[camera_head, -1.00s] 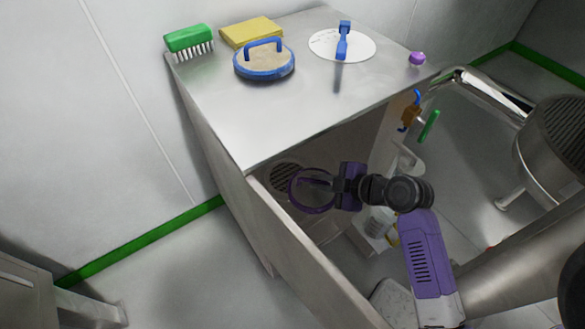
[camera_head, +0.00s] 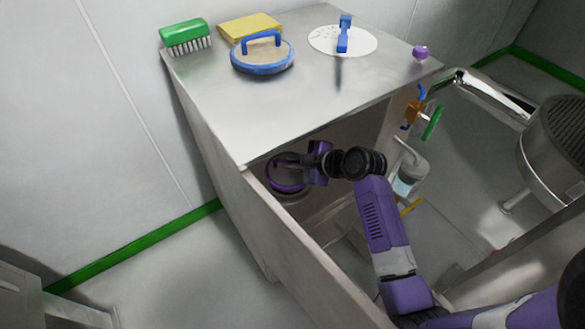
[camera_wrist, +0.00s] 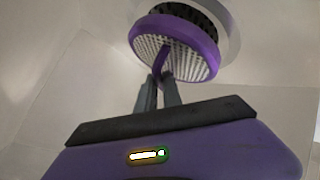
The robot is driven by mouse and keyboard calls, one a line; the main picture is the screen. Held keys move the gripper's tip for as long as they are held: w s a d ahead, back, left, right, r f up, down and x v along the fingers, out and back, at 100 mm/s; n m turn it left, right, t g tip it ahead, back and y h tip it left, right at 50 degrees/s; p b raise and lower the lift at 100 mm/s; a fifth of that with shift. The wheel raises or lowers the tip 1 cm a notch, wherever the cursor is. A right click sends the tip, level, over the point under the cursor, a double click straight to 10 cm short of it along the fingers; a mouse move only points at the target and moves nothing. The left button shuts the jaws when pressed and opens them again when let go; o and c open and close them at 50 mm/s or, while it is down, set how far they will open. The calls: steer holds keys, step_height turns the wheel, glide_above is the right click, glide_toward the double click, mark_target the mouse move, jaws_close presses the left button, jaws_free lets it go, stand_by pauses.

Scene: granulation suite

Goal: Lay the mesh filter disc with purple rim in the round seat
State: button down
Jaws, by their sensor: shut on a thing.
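The mesh filter disc with purple rim (camera_wrist: 190,45) is in my gripper, which is shut on its purple handle. My gripper (camera_wrist: 162,80) shows below the disc in the wrist view. The round seat (camera_wrist: 228,12) is a pale ring around a dark grille, just behind and above the disc; the disc covers part of it. The disc looks tilted and a little off-centre from the seat. I cannot tell whether they touch. In the head view the disc (camera_head: 287,180) and my gripper (camera_head: 305,170) are inside the open cabinet, under its top.
On the cabinet top (camera_head: 300,110) are a green brush (camera_head: 185,34), a yellow sponge (camera_head: 250,27), a blue-rimmed disc (camera_head: 262,60), a white disc with blue handle (camera_head: 320,42) and a purple knob (camera_head: 420,53). The cabinet's front panel edge (camera_head: 300,245) borders the opening.

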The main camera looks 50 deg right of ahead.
mark_target(292, 171)
step_height(292, 171, down, 2)
steer(key=shift+f, duration=0.1)
steer(key=shift+w+d+f+b, duration=0.1)
steer(key=shift+w+f+b, duration=0.1)
steer(key=shift+b, duration=0.25)
steer(key=shift+r, duration=0.1)
steer(key=shift+f, duration=0.4)
steer(key=c, duration=1.5)
jaws_free()
steer(key=shift+r, duration=0.1)
